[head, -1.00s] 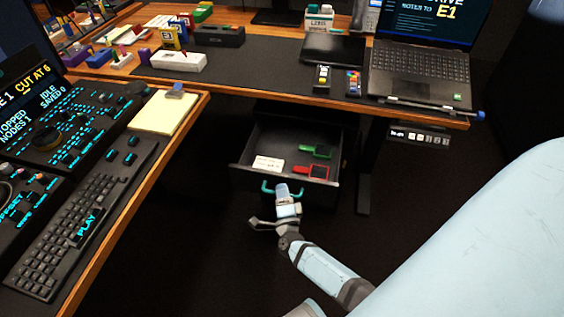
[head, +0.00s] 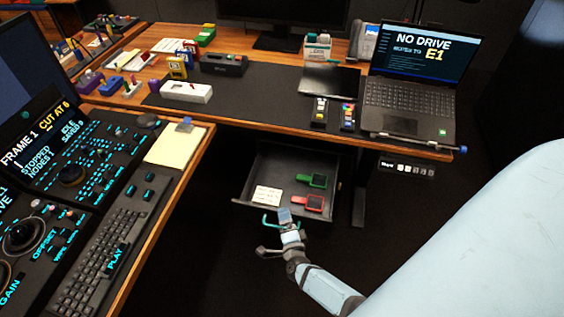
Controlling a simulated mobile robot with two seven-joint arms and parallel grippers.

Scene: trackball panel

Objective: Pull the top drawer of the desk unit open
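The drawer (head: 255,165) under the wooden desk stands open, pulled well out towards me, with its inside visible. A teal handle (head: 267,223) is on its front. My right gripper (head: 284,217) is at the right part of the handle, and one pale finger overlaps it in the picture. Whether the fingers close around the handle or only touch it is hard to tell. A white card (head: 266,195), a green-framed item (head: 313,180) and a red-framed item (head: 308,202) lie in the drawer. My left gripper is not in view.
The desk (head: 235,128) above holds a laptop (head: 409,98) and small items. A console with a keyboard (head: 108,240) fills the left side. A dark desk leg (head: 360,195) stands right of the drawer. The dark floor in front looks clear.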

